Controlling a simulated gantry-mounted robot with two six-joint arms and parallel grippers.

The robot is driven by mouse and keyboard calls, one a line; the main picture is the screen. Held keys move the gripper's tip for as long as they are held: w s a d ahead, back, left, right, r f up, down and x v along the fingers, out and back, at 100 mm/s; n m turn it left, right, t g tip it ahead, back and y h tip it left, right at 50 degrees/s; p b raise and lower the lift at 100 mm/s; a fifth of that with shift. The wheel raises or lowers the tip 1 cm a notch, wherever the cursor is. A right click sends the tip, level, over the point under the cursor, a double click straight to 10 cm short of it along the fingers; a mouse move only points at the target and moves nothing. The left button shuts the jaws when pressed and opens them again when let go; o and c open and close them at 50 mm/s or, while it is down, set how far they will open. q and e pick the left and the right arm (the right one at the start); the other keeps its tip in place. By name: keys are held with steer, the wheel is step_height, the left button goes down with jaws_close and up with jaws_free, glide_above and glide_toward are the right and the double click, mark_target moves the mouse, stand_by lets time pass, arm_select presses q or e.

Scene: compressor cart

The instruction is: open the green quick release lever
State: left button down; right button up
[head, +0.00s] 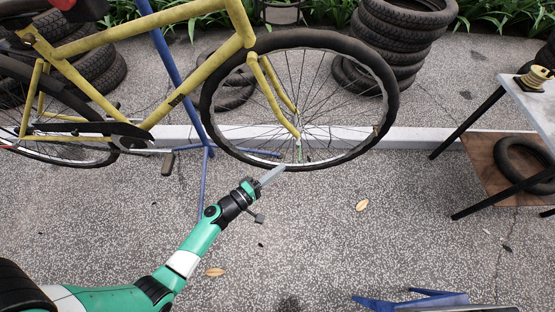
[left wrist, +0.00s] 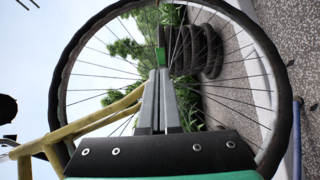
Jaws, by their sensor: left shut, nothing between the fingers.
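The green quick release lever (head: 299,149) shows small at the hub of the yellow bicycle's front wheel, hanging down from the fork end. In the left wrist view the lever (left wrist: 160,52) appears as a short green piece just past my fingertips. My left gripper (head: 280,169) points at the lower part of the wheel, with its tips a little below and left of the lever. In the left wrist view its two fingers (left wrist: 163,73) lie together with nothing between them. I cannot tell whether the tips touch the lever. My right gripper is not in view.
The front wheel's tyre (head: 390,105) and spokes surround the lever. A blue stand (head: 207,150) holds the yellow bicycle (head: 175,97). Stacked tyres (head: 395,45) stand behind. A table (head: 530,105) is at the right. The pavement in front is mostly clear.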

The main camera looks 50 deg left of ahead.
arm_select(q)
steer(key=s+d, duration=0.2)
steer(key=d, duration=0.4)
steer(key=shift+s, duration=0.25)
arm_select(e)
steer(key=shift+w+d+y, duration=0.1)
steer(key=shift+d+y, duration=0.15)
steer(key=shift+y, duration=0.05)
arm_select(q)
steer(key=shift+d, duration=0.2)
steer(key=shift+a, duration=0.1)
